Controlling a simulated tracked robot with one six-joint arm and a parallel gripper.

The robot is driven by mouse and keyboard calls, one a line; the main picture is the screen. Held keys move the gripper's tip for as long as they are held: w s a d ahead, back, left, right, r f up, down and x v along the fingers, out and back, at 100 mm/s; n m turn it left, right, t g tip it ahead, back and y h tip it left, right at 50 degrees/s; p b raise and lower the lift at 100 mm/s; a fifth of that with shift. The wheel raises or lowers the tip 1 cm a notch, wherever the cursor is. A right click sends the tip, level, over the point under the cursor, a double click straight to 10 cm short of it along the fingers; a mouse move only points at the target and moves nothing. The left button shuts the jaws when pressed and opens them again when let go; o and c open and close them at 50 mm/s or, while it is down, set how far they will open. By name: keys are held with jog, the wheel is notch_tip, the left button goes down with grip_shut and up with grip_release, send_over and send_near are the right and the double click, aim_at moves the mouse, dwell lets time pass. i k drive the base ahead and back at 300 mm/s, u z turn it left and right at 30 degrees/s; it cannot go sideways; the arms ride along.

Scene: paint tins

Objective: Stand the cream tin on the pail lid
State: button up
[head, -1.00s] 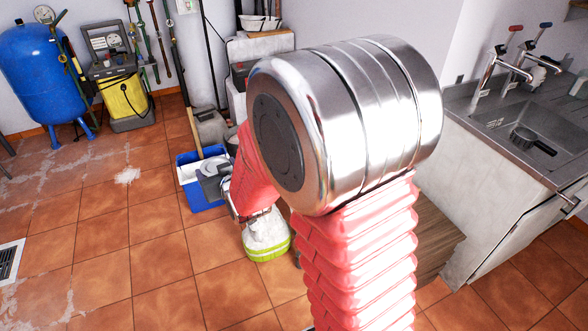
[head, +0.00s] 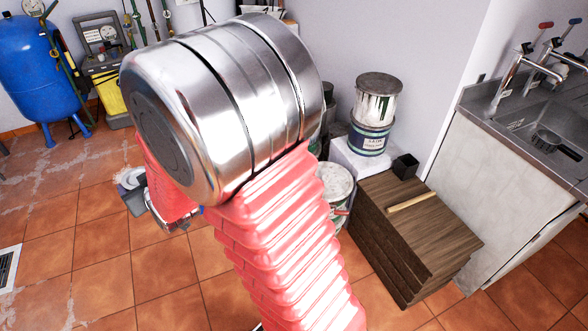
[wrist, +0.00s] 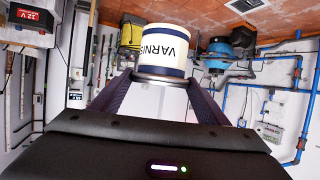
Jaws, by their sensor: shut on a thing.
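The cream tin (wrist: 163,50), with dark blue bands and the lettering VARNISH, fills the upper middle of the wrist view. My gripper (wrist: 160,80) is shut on it, a dark finger on each side near its metal rim. In the head view my gripper (head: 135,192) shows partly behind my arm, above the tiled floor; the tin is not clear there. A white pail (head: 337,184) with a pale, speckled top stands right of my arm, beside the brown wooden stack. Its left part is hidden by my arm, and the gripper is well left of it.
Two stacked tins, a paint-streaked one (head: 378,98) on a satin tin (head: 369,137), stand behind the pail. The brown wooden stack (head: 425,235) carries a small black box (head: 405,166) and a stick (head: 412,202).

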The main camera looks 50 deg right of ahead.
aim_at(333, 189)
jog(key=z, duration=0.15)
jog(key=i, duration=1.05)
jog(key=z, duration=0.85)
